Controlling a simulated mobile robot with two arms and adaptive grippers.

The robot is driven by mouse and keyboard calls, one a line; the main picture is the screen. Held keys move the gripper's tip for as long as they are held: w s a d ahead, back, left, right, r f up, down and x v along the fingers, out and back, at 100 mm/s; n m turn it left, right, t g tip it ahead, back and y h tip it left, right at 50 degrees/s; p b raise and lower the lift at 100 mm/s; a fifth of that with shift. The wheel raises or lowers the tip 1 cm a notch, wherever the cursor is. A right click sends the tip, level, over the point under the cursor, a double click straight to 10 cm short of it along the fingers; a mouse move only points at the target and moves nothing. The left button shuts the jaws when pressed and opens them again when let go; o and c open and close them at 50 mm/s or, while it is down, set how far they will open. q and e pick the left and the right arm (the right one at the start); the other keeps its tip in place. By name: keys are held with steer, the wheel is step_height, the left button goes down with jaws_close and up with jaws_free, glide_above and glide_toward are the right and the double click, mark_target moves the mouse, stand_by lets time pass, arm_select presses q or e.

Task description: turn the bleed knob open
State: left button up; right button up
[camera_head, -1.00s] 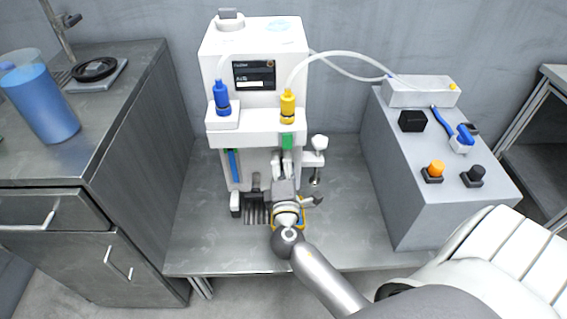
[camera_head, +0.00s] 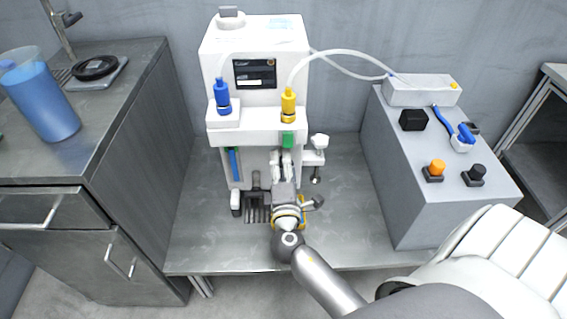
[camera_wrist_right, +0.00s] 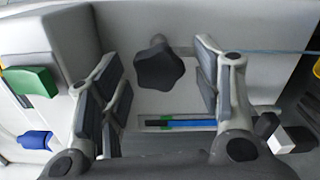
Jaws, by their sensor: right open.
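The bleed knob, a black star-shaped knob (camera_wrist_right: 158,65) on a short grey stem, shows in the right wrist view against the white machine (camera_head: 255,50). My right gripper (camera_wrist_right: 158,80) is open, with one finger on each side of the knob and visible gaps on both sides. In the head view my right gripper (camera_head: 281,160) reaches up to the machine's lower front, below the green part (camera_head: 288,140). The knob is hidden there behind the gripper and the machine's overhang. My left gripper is not in view.
The machine carries a blue-capped fitting (camera_head: 222,97) and a yellow-capped fitting (camera_head: 288,105) with a clear hose. A white clamp with a screw (camera_head: 317,158) stands close right of the gripper. A grey console (camera_head: 430,205) is at right; the bench (camera_head: 200,245) is bare at front left.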

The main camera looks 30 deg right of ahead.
steer(key=v, duration=1.1)
steer(key=shift+f, duration=0.1)
